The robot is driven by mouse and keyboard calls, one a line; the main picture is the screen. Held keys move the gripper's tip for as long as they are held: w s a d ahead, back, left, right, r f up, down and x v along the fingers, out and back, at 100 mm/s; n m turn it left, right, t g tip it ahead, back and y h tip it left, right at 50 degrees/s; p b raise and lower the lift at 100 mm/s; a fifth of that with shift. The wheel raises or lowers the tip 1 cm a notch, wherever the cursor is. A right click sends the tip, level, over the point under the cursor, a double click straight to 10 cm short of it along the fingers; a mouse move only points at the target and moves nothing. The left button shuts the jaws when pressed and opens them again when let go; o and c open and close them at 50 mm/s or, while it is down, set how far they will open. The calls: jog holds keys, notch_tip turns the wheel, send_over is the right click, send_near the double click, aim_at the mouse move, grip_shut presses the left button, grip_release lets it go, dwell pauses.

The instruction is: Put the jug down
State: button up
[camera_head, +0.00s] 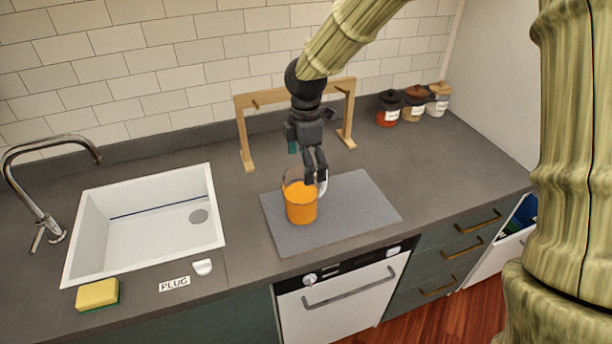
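The jug (301,204) is a clear vessel with orange contents and a pale handle (322,186) on its right side. It is upright over the left part of a grey mat (355,210) on the counter. I cannot tell whether its base touches the mat or is slightly above it. My gripper (315,179) points down at the jug's right side, its fingers close together at the handle, and looks shut on it. The fingers hide part of the handle and the jug's upper rim.
A wooden frame (243,138) stands behind the mat. Several lidded jars (413,105) are at the back right. The mat's right part is clear.

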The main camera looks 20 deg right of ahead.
notch_tip(320, 180, up, 8)
jog(key=b, duration=0.1)
jog(key=shift+f, duration=0.2)
dwell(0.4)
